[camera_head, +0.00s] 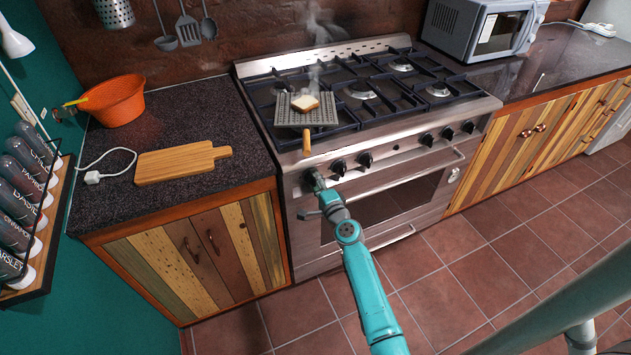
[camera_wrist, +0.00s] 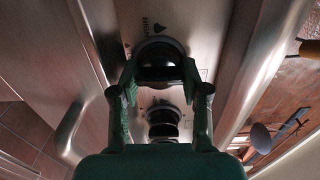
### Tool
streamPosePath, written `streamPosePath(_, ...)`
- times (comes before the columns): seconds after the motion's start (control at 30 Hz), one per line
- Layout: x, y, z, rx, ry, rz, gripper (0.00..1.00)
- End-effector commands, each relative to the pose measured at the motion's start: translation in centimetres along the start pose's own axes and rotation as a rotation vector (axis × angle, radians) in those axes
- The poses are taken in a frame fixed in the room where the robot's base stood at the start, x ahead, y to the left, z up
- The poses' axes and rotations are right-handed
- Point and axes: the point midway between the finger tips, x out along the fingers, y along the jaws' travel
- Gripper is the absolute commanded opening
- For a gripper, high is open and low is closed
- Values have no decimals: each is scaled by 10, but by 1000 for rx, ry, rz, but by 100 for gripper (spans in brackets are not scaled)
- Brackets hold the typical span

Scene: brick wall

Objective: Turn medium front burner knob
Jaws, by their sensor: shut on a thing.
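The stove (camera_head: 375,190) has a row of black knobs along its steel front panel. My gripper (camera_head: 318,187) is at the leftmost knob (camera_head: 310,174) and partly hides it. In the wrist view, the fingers of my gripper (camera_wrist: 161,74) are closed on both sides of a black round knob (camera_wrist: 160,56). A second knob (camera_wrist: 163,115) shows between the fingers, nearer to the palm. To the right of my gripper in the head view are a second knob (camera_head: 339,168) and a third knob (camera_head: 365,160). I cannot tell from the markings which burner the held knob serves.
The oven handle (camera_head: 408,178) runs below the knobs. A cutting board (camera_head: 182,162) and orange colander (camera_head: 114,103) are on the left counter. The tiled floor is clear.

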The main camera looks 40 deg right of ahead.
Motion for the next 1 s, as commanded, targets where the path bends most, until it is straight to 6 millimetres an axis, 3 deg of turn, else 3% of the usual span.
streamPosePath(0.33, 0, 1, -1, 3, 2, 1, 11)
streamPosePath(0.37, 0, 1, -1, 3, 2, 1, 51)
streamPosePath(0.43, 0, 1, -1, 3, 1, 1, 68)
streamPosePath(0.47, 0, 1, -1, 3, 1, 1, 70)
streamPosePath(0.87, -1, 1, 0, 2, 0, 2, 70)
streamPosePath(1.0, -10, 2, 0, 1, 1, 3, 70)
